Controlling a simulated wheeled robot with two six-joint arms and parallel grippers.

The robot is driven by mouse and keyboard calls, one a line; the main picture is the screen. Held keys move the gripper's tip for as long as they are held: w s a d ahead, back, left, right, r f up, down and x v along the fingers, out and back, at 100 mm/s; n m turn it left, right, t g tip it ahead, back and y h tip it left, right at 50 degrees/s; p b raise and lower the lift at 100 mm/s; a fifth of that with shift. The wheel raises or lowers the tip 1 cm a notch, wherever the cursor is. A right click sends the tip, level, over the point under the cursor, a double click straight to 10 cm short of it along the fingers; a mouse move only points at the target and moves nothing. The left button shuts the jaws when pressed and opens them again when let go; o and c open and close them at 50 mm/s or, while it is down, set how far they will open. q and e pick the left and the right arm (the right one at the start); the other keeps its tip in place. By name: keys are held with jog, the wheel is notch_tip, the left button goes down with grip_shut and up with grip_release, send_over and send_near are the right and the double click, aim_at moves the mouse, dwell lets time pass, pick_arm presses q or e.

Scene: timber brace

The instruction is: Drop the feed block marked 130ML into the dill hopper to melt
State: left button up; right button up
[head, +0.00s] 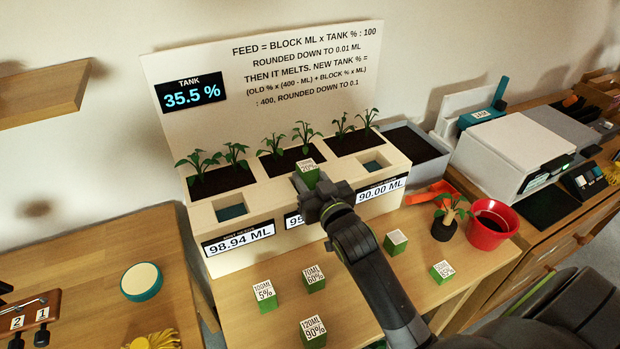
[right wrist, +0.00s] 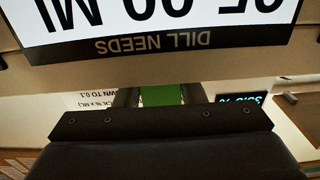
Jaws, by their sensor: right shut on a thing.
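My right gripper (head: 314,190) is shut on a green block (head: 308,176) with a white top label. The label's lower line reads about 20%; its upper line is too small to read surely. The green block also shows between the fingers in the right wrist view (right wrist: 160,95). The gripper holds it over the middle section of the planter box (head: 290,240). The middle panel, partly covered by my arm, starts with 95. The right wrist view shows a DILL NEEDS panel (right wrist: 155,45), upside down. The middle hopper opening is hidden behind gripper and block. My left gripper is out of view.
Left (head: 231,212) and right (head: 373,167) hopper openings are visible. Several labelled blocks stand on the table, including 100ML (head: 264,294), 70ML (head: 314,278) and 120ML (head: 313,334). A red pot (head: 490,228) is right. The tank display (head: 191,94) reads 35.5 %.

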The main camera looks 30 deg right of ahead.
jog(key=o, duration=1.2)
jog(key=shift+s, duration=0.55)
jog(key=shift+s+a+b, duration=0.15)
jog(key=shift+s+b, duration=0.25)
jog(key=shift+s, duration=2.3)
jog(key=shift+s+a+b, duration=0.2)
jog(key=shift+s+b, duration=0.15)
jog(key=shift+s, duration=2.4)
jog(key=shift+s+a+b, duration=0.15)
jog(key=shift+s+b, duration=0.25)
jog(key=shift+s, duration=2.3)
